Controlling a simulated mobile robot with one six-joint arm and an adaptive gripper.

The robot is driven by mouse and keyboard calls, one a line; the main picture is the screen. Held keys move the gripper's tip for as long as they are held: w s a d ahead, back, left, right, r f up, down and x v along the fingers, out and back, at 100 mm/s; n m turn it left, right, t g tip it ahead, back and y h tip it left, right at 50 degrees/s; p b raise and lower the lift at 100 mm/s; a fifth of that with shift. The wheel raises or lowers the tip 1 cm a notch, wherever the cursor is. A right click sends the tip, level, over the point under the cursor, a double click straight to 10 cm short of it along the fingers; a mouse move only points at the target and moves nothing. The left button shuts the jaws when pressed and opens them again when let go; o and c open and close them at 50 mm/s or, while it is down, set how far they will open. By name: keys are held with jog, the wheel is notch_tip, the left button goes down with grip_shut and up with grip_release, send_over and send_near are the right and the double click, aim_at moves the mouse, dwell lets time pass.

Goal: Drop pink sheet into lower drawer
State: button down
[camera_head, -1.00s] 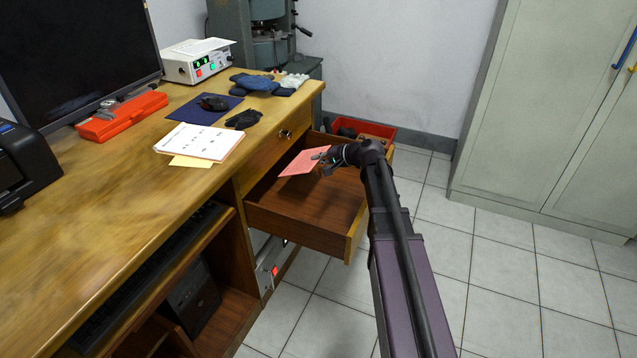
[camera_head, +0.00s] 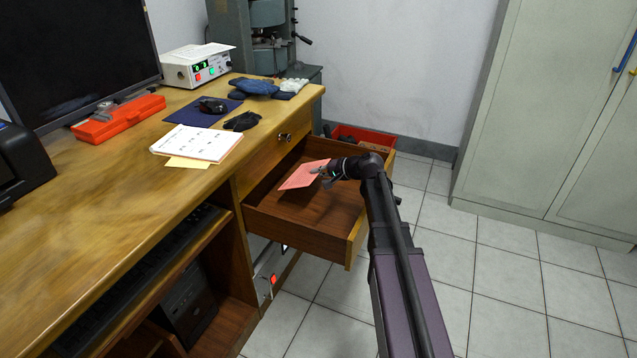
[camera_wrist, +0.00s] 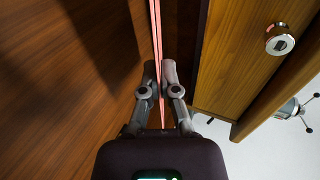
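The pink sheet (camera_head: 304,175) is held over the open lower drawer (camera_head: 298,233), whose brown wooden floor shows below it. My gripper (camera_head: 325,172) is shut on the right edge of the sheet. In the wrist view the sheet (camera_wrist: 156,45) is seen edge-on as a thin pink strip between the two fingers of my gripper (camera_wrist: 159,82). The drawer floor (camera_wrist: 60,80) shows to the left in that view. I cannot tell exactly how far the sheet is above the drawer floor.
The closed upper drawer (camera_head: 275,145) is just above and left of the open one. A red bin (camera_head: 370,138) stands behind the drawer.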

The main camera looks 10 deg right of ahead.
jog(key=shift+f+b, duration=1.4)
jog(key=shift+f, duration=0.2)
jog(key=shift+f+b, duration=0.6)
jog(key=c, duration=0.8)
grip_release()
jog(key=shift+s, duration=0.1)
jog(key=shift+r, duration=0.2)
jog(key=shift+r+p, duration=0.5)
jog(key=shift+p, duration=0.2)
jog(key=p+v, duration=0.5)
jog(key=v, duration=0.7)
